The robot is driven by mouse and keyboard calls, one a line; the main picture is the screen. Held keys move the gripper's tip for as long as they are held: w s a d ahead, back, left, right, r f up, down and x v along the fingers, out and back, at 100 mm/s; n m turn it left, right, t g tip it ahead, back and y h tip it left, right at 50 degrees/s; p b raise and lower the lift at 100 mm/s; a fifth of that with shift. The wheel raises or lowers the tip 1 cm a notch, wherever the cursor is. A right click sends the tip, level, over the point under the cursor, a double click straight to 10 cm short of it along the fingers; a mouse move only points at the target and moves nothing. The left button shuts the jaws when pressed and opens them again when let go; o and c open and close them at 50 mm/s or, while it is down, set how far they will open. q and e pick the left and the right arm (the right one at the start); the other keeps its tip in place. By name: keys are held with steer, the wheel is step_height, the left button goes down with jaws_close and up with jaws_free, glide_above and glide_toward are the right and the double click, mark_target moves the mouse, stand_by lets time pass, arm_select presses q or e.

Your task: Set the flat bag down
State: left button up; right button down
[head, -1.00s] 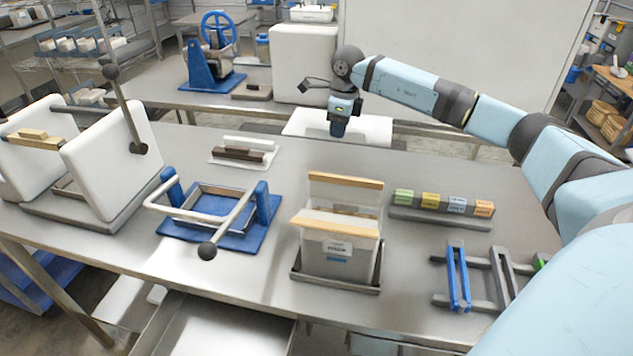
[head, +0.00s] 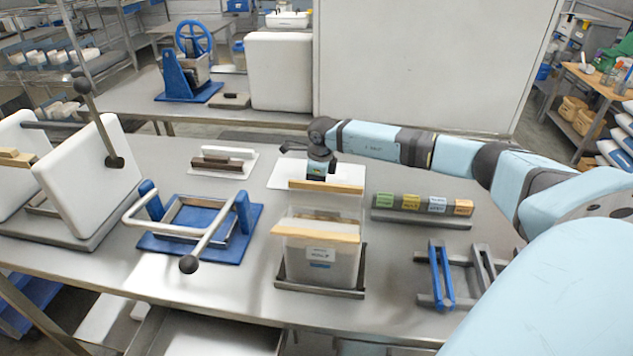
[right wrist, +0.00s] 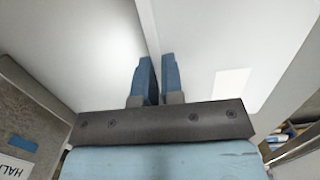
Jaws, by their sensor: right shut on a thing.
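The flat bag is a wide, plain white sheet (head: 284,174) in the head view, behind the clear bin. My right gripper (head: 319,174) points down at its middle and is shut on it. In the right wrist view, the bag's pale surface (right wrist: 95,50) spreads out below the two blue fingers (right wrist: 157,62), which sit close together. A thin line runs away from between them. The bag lies roughly level over the back part of the table. I cannot tell whether it touches the tabletop. My left gripper is not in view.
A clear bin (head: 330,270) with wooden bars stands just in front of the bag. A row of coloured blocks (head: 437,204) is to its right. A blue frame with a lever (head: 239,245) and a dark bar on a white plate (head: 218,162) are to its left.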

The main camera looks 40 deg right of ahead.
steer(key=shift+r, duration=0.1)
steer(key=c, duration=1.2)
jaws_free()
steer(key=shift+f, duration=0.2)
steer(key=shift+c, duration=0.2)
step_height(320, 180, up, 12)
steer(key=s, duration=0.1)
steer(key=shift+d+r, duration=0.2)
steer(key=shift+d, duration=0.15)
